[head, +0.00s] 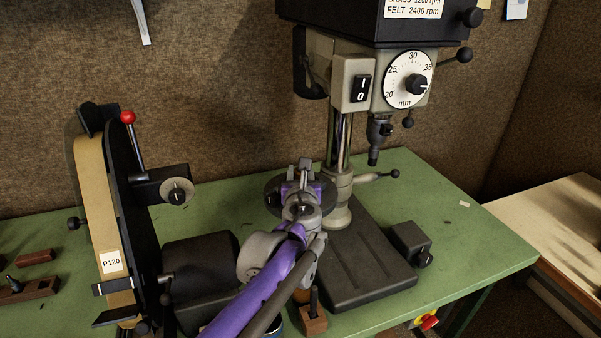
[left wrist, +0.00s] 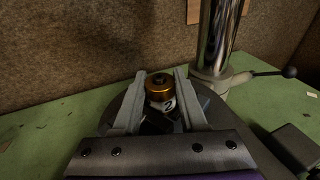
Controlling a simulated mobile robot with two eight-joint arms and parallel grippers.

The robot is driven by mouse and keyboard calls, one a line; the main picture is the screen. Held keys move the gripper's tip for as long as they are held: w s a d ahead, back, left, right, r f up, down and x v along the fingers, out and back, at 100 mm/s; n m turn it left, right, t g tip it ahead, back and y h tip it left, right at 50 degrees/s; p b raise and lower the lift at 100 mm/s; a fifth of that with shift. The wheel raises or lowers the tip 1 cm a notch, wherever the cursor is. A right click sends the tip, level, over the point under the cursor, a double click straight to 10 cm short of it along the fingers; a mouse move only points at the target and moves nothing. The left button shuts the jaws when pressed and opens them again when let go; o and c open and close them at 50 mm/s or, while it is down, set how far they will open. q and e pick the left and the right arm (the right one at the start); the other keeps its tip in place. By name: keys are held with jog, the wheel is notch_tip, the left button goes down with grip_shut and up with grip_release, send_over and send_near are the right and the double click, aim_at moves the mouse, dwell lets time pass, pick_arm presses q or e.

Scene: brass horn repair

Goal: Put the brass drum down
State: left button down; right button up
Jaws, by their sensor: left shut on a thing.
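The brass drum (left wrist: 159,82) is a small golden cylinder with a dark centre on top and a white label marked 2. It stands upright between the two grey fingers of my left gripper (left wrist: 160,92), which is shut on it. In the head view my left gripper (head: 303,168) is in front of the drill press column, over a round dark disc (head: 273,198). There the gripper hides the drum. Whether the drum touches the disc cannot be told. My right gripper is not in view.
The drill press (head: 348,70) stands behind, its dark base (head: 365,265) to the right of my arm. A belt sander (head: 105,210) with a red-knobbed lever is on the left. A small black box (head: 408,240) sits right of the base. The green bench (head: 470,235) is mostly clear at right.

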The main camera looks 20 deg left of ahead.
pick_arm(q)
jog(key=shift+f, duration=0.1)
jog(key=shift+c, duration=2.2)
grip_release()
jog(key=shift+s, duration=0.15)
jog(key=v, duration=1.1)
jog(key=shift+s, duration=0.35)
jog(key=shift+d, duration=0.15)
